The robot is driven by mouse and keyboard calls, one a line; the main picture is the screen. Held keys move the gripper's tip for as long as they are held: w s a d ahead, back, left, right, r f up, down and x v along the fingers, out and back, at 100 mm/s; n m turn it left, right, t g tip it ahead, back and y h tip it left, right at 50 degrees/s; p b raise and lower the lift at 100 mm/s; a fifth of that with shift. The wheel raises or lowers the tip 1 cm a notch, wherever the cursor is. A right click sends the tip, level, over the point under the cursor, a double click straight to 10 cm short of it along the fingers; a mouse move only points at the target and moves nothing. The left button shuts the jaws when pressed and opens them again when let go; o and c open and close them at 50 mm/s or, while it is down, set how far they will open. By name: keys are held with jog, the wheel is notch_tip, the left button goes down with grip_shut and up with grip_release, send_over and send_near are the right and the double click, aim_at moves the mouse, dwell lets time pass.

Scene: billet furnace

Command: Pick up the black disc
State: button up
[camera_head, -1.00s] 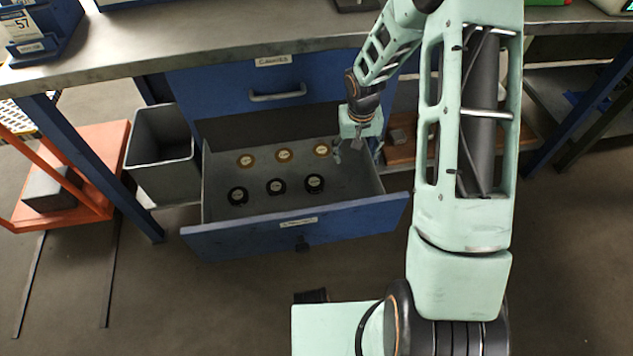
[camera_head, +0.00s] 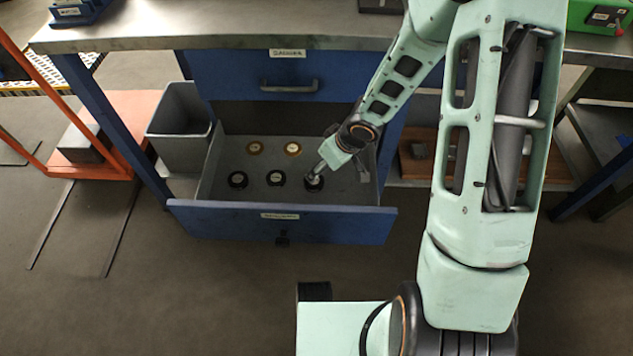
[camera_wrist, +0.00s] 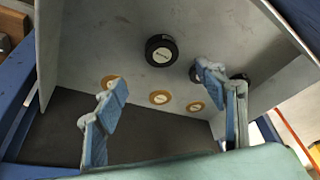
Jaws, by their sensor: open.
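Several black discs with pale labels lie in a row in the open drawer, nearest its front: the left disc (camera_head: 238,180), the middle disc (camera_head: 276,178) and the right disc (camera_head: 313,185). My gripper (camera_head: 318,172) reaches down into the drawer by the right disc. In the wrist view, the gripper (camera_wrist: 160,95) is open and empty, with blue-padded fingers. One black disc (camera_wrist: 161,50) shows whole beyond and between the fingertips, apart from them. Another black disc is partly hidden behind the right finger.
Brass discs lie behind the black ones, including one at left (camera_head: 254,148) and one in the middle (camera_head: 292,149). The drawer front (camera_head: 282,222) and side walls surround them. A closed blue drawer (camera_head: 250,75) and the worktop (camera_head: 220,35) are above. A grey bin (camera_head: 181,135) stands left.

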jog(key=b+x, duration=0.7)
jog(key=x, duration=0.4)
jog(key=shift+s+a, duration=0.1)
jog(key=shift+r, duration=0.1)
grip_shut()
dwell(0.4)
